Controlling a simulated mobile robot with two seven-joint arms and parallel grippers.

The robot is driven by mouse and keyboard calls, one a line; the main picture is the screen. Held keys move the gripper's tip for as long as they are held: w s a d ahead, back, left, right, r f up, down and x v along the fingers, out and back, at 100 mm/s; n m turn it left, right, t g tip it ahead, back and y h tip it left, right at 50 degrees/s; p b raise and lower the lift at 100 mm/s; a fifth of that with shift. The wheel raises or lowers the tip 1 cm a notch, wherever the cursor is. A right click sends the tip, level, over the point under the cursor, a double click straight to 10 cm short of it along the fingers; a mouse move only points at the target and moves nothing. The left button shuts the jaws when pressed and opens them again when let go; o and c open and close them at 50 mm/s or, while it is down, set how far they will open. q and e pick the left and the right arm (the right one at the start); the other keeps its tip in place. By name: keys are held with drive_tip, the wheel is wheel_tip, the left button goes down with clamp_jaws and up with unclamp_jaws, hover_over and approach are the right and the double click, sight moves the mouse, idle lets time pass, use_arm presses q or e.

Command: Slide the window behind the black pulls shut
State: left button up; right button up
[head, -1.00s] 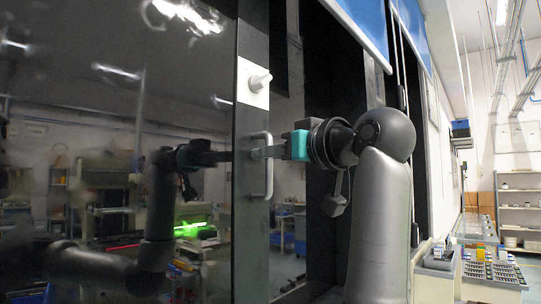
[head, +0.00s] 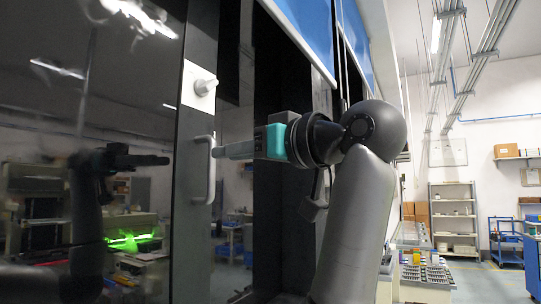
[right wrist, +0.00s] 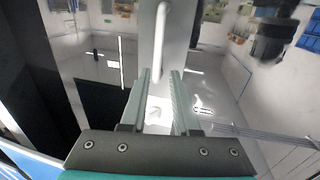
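A dark glass window panel (head: 90,100) fills the left of the head view. Its pale frame strip carries a white upright handle (head: 210,172) and a white knob plate (head: 199,86). I see no black pulls clearly. My right gripper (head: 216,152) points left, with its fingertips just right of the handle. The dark arm in the glass looks like a reflection of mine. My left gripper is not in view.
A dark opening and dark upright frame (head: 274,110) stand behind my right arm, with blue panels (head: 300,30) above. Shelves (head: 453,215), a blue cart (head: 506,240) and a bench with small items (head: 425,270) stand at the right, beyond clear floor.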

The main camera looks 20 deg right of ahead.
drive_tip(key=b+v, duration=0.1)
drive_tip(key=v, duration=0.7)
drive_tip(key=shift+s, duration=0.35)
drive_tip(key=shift+d, duration=0.15)
